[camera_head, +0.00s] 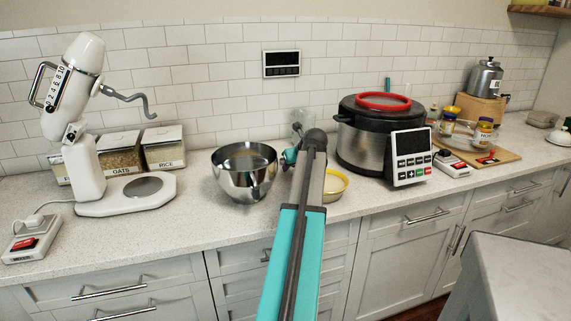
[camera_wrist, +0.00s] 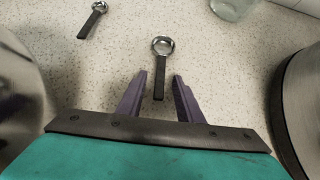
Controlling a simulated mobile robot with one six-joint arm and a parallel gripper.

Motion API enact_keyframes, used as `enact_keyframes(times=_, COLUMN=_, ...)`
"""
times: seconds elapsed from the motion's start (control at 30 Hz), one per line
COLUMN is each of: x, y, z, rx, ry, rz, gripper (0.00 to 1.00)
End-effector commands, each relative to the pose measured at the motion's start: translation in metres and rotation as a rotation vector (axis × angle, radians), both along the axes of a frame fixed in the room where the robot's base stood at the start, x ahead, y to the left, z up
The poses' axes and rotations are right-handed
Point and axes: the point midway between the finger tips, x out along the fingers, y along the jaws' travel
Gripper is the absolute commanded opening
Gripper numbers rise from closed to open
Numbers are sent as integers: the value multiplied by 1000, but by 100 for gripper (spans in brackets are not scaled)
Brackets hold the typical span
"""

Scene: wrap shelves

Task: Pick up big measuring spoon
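Two measuring spoons lie on the speckled counter in the wrist view. The larger-looking one (camera_wrist: 162,46) has a round metal bowl and a dark handle pointing toward me. The other (camera_wrist: 96,12) looks smaller and lies at the upper left. My gripper (camera_wrist: 160,79) is open, with its two purple fingers on either side of the larger-looking spoon's handle end. I cannot tell how high the fingers are above the counter. In the head view my arm covers this spot, and I cannot make out either spoon.
A metal mixing bowl (camera_head: 245,174) stands left of my arm and a pressure cooker (camera_head: 362,145) right of it. A yellow-rimmed bowl (camera_head: 335,183) is just right of my arm. A glass jar (camera_wrist: 232,8) stands beyond the spoons.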

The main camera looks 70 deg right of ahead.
Motion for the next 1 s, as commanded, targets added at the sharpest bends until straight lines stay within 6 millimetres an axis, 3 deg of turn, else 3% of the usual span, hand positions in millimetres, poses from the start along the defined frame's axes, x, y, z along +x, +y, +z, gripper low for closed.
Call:
enact_keyframes(times=0.43, x=0, y=0, z=0, rx=0, ry=0, rz=0, gripper=33)
enact_keyframes(times=0.63, x=0, y=0, z=0, rx=0, ry=0, rz=0, gripper=0)
enact_keyframes(times=1.0, x=0, y=0, z=2, rx=-1, ry=-1, rz=0, gripper=0)
